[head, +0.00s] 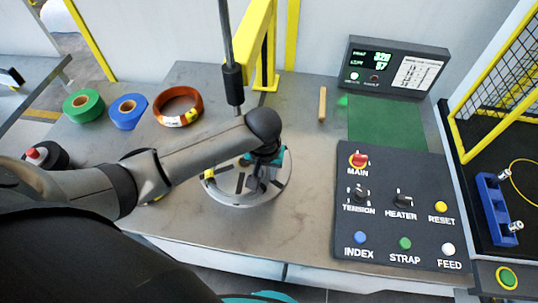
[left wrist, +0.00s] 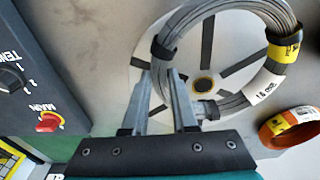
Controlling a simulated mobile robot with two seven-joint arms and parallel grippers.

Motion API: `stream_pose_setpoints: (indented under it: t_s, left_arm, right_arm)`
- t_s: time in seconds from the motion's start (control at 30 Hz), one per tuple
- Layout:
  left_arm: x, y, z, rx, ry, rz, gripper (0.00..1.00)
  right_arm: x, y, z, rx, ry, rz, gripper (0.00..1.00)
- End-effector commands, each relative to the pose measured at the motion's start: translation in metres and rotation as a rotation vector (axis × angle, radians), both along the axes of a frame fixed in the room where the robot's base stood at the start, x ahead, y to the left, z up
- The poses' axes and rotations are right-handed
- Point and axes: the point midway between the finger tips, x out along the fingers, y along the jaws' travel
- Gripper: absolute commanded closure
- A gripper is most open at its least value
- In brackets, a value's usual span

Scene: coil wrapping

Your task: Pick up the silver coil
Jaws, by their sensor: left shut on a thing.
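The silver coil (left wrist: 279,82) is a ring of grey strands with black bands, a yellow tag and a white label. It is over the round turntable (left wrist: 135,75), off its centre in the left wrist view; I cannot tell whether it touches the disc. In the head view my arm hides much of the coil; the turntable (head: 240,200) shows below the gripper. My left gripper (head: 258,183) points down there, its fingers (left wrist: 160,75) shut on the coil's side. My right gripper is not in view.
A copper coil (head: 164,107), blue roll (head: 139,121) and green roll (head: 96,108) stand at the back left. A dark post (head: 232,85) and yellow frame (head: 262,50) rise behind the turntable. A control panel (head: 385,222) is at right. Bare table lies between turntable and panel.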

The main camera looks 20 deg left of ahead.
Motion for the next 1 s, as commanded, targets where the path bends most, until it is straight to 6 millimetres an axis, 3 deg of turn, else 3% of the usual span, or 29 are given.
stream_pose_setpoints:
  t_s: [0.2,0.5,0.8,1.0]
  left_arm:
    - [-0.053,-0.012,0.001,0.0,-0.001,-0.002,1.0]
    - [-0.102,-0.024,0.001,0.001,-0.002,0.0,1.0]
    - [-0.116,-0.028,0.001,0.002,-0.005,0.001,1.0]
    - [-0.108,-0.02,-0.002,0.005,-0.006,-0.02,1.0]
  right_arm:
    - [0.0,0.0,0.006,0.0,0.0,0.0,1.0]
    - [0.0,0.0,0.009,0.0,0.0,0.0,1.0]
    - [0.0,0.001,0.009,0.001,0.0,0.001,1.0]
    - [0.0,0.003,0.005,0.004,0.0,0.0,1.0]
